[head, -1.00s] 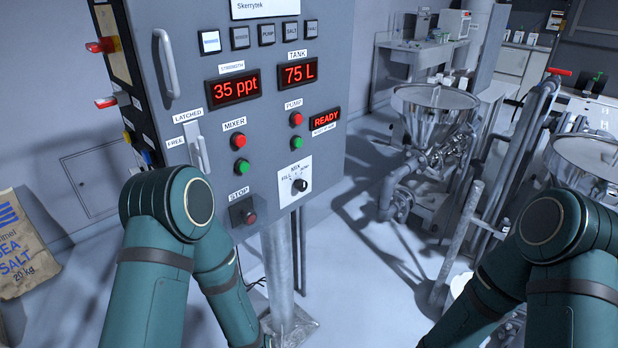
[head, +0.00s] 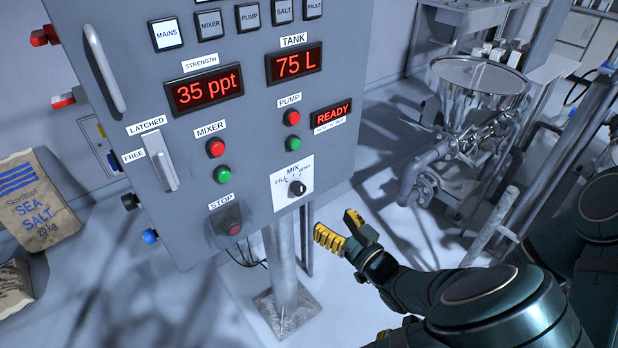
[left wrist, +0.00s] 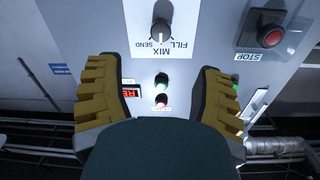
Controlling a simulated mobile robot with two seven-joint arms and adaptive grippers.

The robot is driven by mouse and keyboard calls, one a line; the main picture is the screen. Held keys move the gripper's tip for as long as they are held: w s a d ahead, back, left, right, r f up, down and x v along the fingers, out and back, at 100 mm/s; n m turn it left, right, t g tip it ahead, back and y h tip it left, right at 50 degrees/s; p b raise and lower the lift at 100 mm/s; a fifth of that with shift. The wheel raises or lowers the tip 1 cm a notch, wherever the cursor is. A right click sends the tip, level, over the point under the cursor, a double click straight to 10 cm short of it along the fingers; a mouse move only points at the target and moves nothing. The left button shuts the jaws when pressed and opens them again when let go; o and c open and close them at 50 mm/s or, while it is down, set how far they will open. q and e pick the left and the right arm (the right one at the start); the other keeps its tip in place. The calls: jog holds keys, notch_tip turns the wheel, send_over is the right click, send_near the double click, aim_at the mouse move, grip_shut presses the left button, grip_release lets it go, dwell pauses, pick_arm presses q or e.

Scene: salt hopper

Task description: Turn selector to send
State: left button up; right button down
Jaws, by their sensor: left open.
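The selector (head: 297,188) is a round black knob on a white plate marked FILL, MIX and SEND, low on the right of the grey control panel (head: 255,130). It also shows upside down in the left wrist view (left wrist: 161,32), where its pointer seems to be toward MIX. My left gripper (head: 341,229) has yellow pads and is open and empty, below and right of the selector, apart from it. In the left wrist view my left gripper (left wrist: 155,68) has its fingers spread wide, with the selector beyond the tips. My right gripper is not in view.
A STOP button (head: 234,228) sits left of the selector, and a green pump button (head: 293,143) above it. A latch handle (head: 161,160) juts from the panel's left. A post (head: 281,265) stands below. A steel hopper (head: 478,95) with pipes stands right. Salt bags (head: 37,205) lie left.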

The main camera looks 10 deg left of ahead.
aim_at(301, 190)
pick_arm(q)
jog(key=b+x, duration=0.1)
jog(key=x, duration=1.2)
jog(key=shift+w+a+r+b, duration=0.15)
jog(key=shift+a+b, duration=0.15)
jog(key=shift+b, duration=0.1)
grip_shut()
